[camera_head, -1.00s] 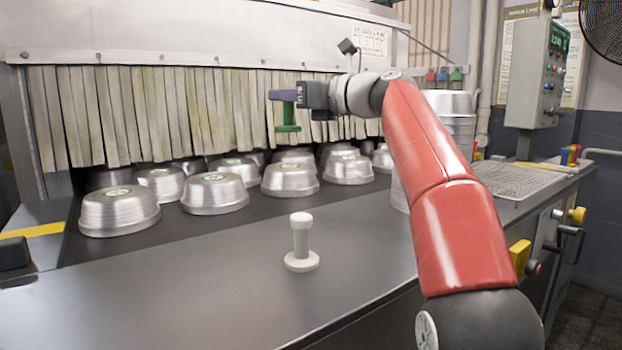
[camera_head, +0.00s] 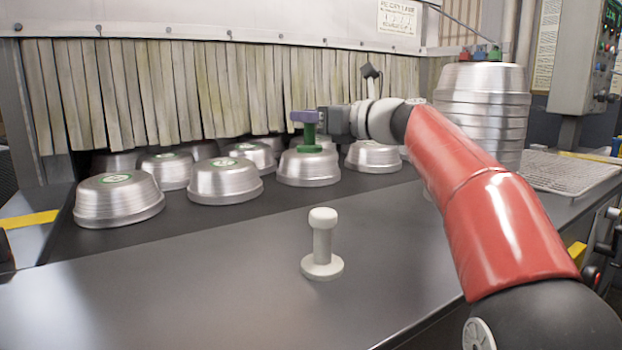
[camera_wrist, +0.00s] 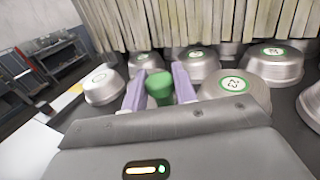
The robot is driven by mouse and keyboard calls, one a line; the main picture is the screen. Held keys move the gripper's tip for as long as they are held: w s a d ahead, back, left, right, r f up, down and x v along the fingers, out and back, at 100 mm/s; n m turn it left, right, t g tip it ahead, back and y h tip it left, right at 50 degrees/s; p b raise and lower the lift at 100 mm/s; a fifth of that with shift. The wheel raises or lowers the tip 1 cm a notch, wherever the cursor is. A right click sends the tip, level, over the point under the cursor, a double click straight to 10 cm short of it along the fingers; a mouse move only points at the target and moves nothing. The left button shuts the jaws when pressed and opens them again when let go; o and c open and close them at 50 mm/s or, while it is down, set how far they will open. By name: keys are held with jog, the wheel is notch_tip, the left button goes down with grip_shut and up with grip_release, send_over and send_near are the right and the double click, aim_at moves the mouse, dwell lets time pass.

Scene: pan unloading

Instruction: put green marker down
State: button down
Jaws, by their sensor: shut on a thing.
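The green marker (camera_head: 309,138) is an upright, spool-like piece with a wide foot. My gripper (camera_head: 306,117) is shut on its upper part with purple fingers. In the head view the marker's foot shows in front of the upturned pan (camera_head: 308,168) at the middle of the belt; I cannot tell if it touches the pan. In the wrist view the green top of the marker (camera_wrist: 159,87) sits between my two purple fingers, and its foot is hidden.
A white marker (camera_head: 322,245) stands upright on the grey front ledge (camera_head: 180,290). Several upturned silver pans (camera_head: 118,200) sit on the dark belt before the slatted curtain (camera_head: 150,95). A pan stack (camera_head: 482,110) stands at right beside a wire rack (camera_head: 570,172). The ledge's left part is bare.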

notch_tip(320, 180, down, 11)
jog(key=b, duration=0.3)
jog(key=shift+r, duration=0.2)
jog(key=c, duration=1.1)
grip_release()
jog(key=shift+f, duration=0.1)
jog(key=v, duration=1.1)
jog(key=shift+b, duration=0.3)
jog(key=shift+s+d, duration=0.3)
jog(key=shift+d, duration=0.1)
